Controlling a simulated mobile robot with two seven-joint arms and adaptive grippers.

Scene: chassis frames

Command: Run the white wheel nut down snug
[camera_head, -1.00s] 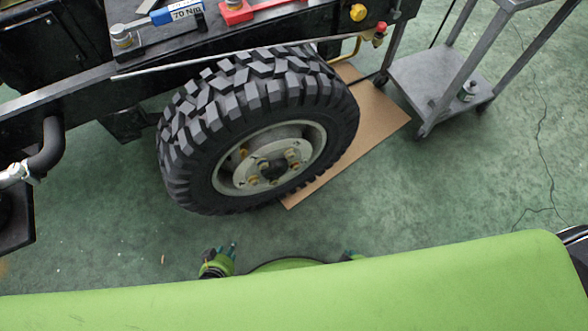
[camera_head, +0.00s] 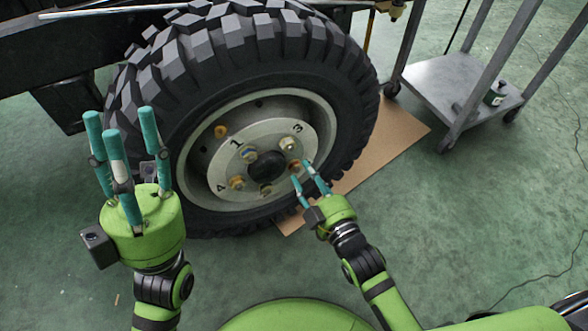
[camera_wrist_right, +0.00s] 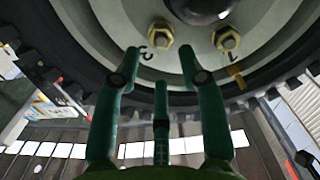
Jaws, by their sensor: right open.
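The wheel (camera_head: 262,150) has a pale hub with numbered studs and a dark centre cap. A whitish nut (camera_head: 288,144) sits beside the number 3; the other nuts look yellow or brownish. In the right wrist view, a nut (camera_wrist_right: 160,36) sits by a number, beyond and between my fingertips; its colour looks yellowish there. My right gripper (camera_head: 304,174) is open and empty, close to the hub's lower right. It also shows in the wrist view (camera_wrist_right: 159,62), apart from the nuts. My left gripper (camera_head: 121,120) is open and empty, fingers upward, left of the wheel.
A grey trolley (camera_head: 465,85) with a small container (camera_head: 495,93) on its lower shelf stands at the right. A brown board (camera_head: 395,140) lies under the wheel. The dark chassis (camera_head: 60,45) fills the upper left.

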